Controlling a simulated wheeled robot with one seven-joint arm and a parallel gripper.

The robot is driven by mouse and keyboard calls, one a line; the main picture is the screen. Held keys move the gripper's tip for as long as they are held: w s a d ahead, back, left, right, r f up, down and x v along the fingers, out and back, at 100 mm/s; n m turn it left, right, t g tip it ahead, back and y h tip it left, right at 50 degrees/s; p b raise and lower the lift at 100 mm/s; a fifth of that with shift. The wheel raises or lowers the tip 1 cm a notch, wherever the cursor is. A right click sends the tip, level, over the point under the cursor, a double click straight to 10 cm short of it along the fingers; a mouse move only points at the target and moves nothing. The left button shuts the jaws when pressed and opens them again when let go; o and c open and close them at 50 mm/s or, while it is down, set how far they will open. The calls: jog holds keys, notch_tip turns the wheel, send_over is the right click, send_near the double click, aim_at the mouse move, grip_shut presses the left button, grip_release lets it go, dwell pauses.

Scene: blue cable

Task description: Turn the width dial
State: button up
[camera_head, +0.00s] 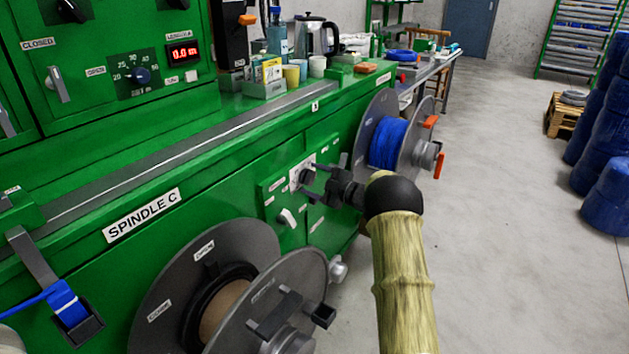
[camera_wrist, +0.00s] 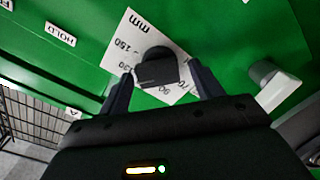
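The width dial is a black knob (camera_wrist: 157,68) on a white scale plate (camera_wrist: 130,38) marked "mm" with numbers around it. In the head view the white scale plate (camera_head: 297,167) is on the green front panel, and my gripper partly hides the dial. My gripper (camera_head: 313,183) is at the panel, reaching in from the right. In the wrist view its two fingers (camera_wrist: 161,76) are spread, one on each side of the knob, with narrow gaps showing. I cannot tell how deep the fingertips reach along the knob.
A grey lever switch (camera_head: 287,217) sits below the dial; it also shows in the wrist view (camera_wrist: 275,86). A large grey reel (camera_head: 165,305) stands at the left front. A reel of blue cable (camera_head: 388,143) stands behind my gripper.

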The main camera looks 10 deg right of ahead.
jog(key=shift+s+d+r, duration=0.1)
jog(key=shift+s+d, duration=0.2)
jog(key=shift+d, duration=0.05)
jog(key=p+v, duration=0.2)
jog(key=v, duration=1.4)
jog(key=shift+s+p, duration=0.2)
jog(key=shift+p, duration=0.15)
jog(key=shift+d, duration=0.15)
